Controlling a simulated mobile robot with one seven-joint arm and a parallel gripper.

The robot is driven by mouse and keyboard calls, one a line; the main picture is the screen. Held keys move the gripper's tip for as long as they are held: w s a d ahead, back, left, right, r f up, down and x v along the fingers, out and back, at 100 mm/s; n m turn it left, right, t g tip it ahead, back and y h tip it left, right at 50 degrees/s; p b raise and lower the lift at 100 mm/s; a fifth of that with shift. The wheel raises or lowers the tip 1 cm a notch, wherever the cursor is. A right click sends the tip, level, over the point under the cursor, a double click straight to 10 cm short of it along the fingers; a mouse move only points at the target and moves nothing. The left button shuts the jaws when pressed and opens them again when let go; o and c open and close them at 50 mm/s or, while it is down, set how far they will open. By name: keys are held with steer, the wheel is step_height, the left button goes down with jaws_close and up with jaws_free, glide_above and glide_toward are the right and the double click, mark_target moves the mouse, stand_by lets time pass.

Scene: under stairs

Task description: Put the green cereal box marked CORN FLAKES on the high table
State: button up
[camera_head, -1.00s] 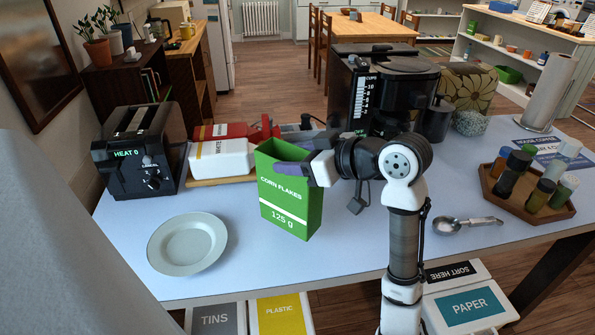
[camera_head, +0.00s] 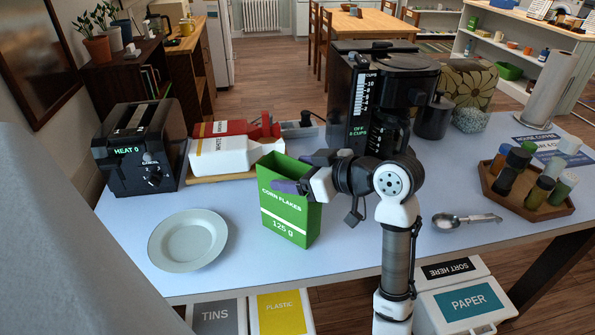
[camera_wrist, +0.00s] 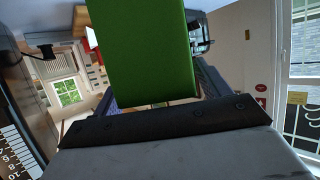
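The green CORN FLAKES box (camera_head: 290,222) is upright at the middle of the tall pale blue table (camera_head: 345,262), right of a plate. I cannot tell whether its bottom touches the tabletop. My gripper (camera_head: 300,174) comes from the right and is shut on the box's upper part, one purple finger across the front and the other behind. In the wrist view the box (camera_wrist: 145,50) fills the space between my fingers (camera_wrist: 160,92), of which only small parts show.
A pale plate (camera_head: 188,240) lies left of the box. Behind are a black toaster (camera_head: 140,150), a white carton (camera_head: 222,155) and a coffee maker (camera_head: 385,85). A metal scoop (camera_head: 455,222) and a tray of jars (camera_head: 540,208) lie right. The front strip is bare.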

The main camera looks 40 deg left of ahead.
steer(key=shift+r, duration=0.15)
steer(key=s+b+v, duration=0.1)
steer(key=b+v, duration=0.1)
steer(key=v, duration=1)
steer(key=shift+w, duration=0.4)
